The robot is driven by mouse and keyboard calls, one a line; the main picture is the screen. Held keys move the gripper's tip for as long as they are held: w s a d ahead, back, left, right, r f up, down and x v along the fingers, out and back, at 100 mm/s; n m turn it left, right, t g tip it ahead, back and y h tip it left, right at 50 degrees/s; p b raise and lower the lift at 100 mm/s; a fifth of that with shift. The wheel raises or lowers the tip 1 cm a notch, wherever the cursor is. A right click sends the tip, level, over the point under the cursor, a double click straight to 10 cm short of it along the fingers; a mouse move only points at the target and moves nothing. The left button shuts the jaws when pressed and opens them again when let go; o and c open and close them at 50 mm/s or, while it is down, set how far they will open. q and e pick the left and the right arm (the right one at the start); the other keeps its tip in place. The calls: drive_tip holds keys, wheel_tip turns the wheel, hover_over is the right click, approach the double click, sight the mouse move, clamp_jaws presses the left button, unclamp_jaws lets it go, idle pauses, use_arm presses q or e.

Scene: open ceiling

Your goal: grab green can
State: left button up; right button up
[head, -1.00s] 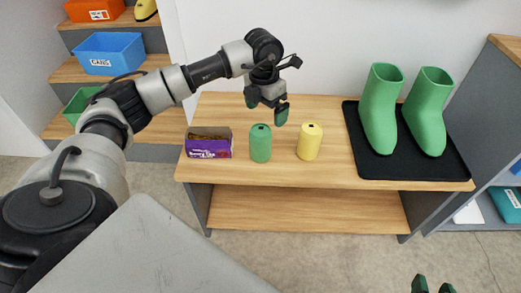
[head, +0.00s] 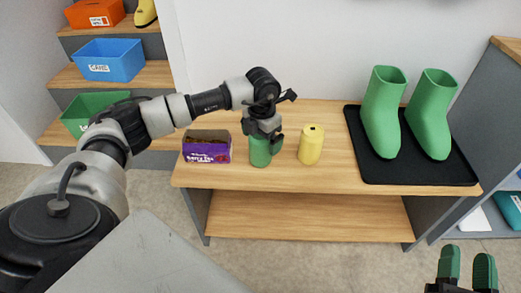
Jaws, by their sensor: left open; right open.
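The green can (head: 260,155) stands upright on the wooden table top (head: 330,174), between a purple box and a yellow can. My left gripper (head: 262,142) is open and pointed down at the top of the green can. It covers the can's upper part, and its fingers are mostly hidden, so I cannot tell whether they touch the can. My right gripper (head: 467,266) is open and empty at the lower right, in front of the table.
The yellow can (head: 311,146) stands close to the right of the green can. The purple box (head: 206,148) stands to its left. Green boots (head: 381,115) stand on a black tray (head: 416,176) at the right. Blue (head: 108,59) and green (head: 90,106) bins sit on steps at the left.

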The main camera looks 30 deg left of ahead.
use_arm(q)
drive_tip(key=shift+f, duration=0.45)
drive_tip(key=c, duration=1)
drive_tip(key=shift+r, duration=0.1)
